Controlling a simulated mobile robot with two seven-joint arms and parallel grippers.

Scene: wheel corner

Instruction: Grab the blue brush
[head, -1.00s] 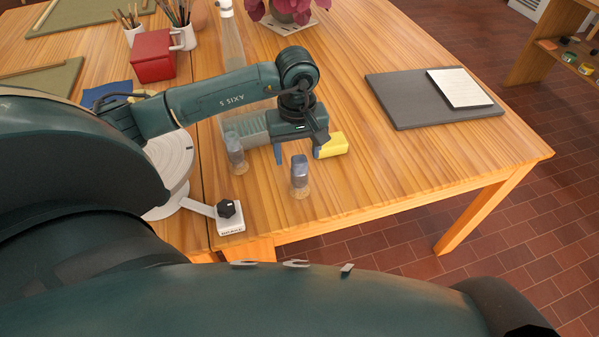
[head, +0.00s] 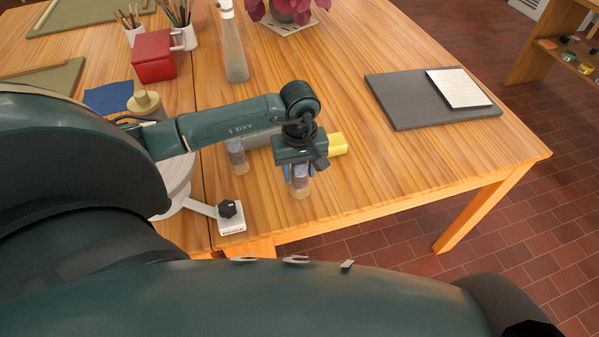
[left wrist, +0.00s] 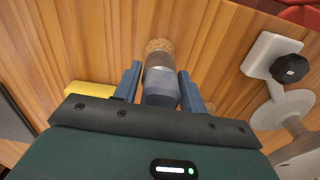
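The blue brush (head: 300,186) stands upright on the wooden table near its front edge, bristles down, with its upper part largely hidden by my gripper. In the left wrist view the brush (left wrist: 161,82) lies between the two blue fingers, its pale bristle end pointing away. My left gripper (head: 298,174) is above it, pointing down, fingers open on either side of it. The left wrist view also shows the gripper (left wrist: 160,80); whether the fingers touch the brush is hard to tell. My right gripper is out of view.
A yellow block (head: 338,144) is just right of my gripper. A second, greyish brush (head: 237,160) stands to the left. A dark board (head: 410,112) lies right; table is clear between.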

